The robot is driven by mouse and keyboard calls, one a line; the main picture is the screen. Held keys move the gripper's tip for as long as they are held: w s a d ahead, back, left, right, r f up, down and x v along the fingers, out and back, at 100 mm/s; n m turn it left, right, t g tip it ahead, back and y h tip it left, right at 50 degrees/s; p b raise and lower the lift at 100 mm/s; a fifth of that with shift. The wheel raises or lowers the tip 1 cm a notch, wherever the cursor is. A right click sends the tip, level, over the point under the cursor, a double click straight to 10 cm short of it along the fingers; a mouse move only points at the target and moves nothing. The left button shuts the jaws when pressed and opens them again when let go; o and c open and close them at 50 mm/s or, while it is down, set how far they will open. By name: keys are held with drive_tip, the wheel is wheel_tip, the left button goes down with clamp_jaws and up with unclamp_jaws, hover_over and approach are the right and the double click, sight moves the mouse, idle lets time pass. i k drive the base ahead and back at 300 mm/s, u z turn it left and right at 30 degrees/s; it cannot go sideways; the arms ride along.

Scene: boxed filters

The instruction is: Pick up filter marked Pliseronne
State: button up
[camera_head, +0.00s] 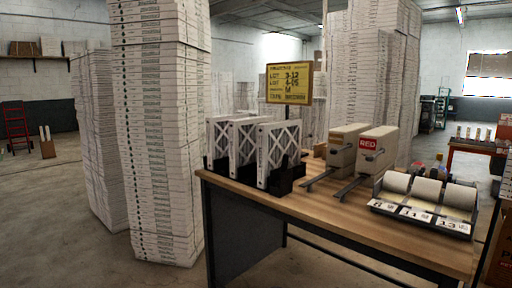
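Three white-framed filters with a crossed front stand upright side by side in a black rack (284,184) on the wooden table. They are the left filter (214,140), the middle filter (237,146) and the right filter (283,152). The right one shows most of its face; the others are partly hidden behind their neighbours. No name is readable on any of them, so I cannot tell which is marked Pliseronne. Tall stacks of flat white boxes (158,130) stand behind and left of the table, with green print too small to read. My gripper is not in view.
Beside the rack, two beige box-shaped units (376,150) stand on the table, one labelled RED. A roll holder (427,206) with numbered cards is at the table's right. A yellow sign (288,82) rises behind. The table's front strip (335,222) is bare. Open floor lies at left.

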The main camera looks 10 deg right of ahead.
sight(242, 132)
drive_tip(key=u, duration=0.05)
drive_tip(key=i, duration=1)
drive_tip(key=z, duration=0.05)
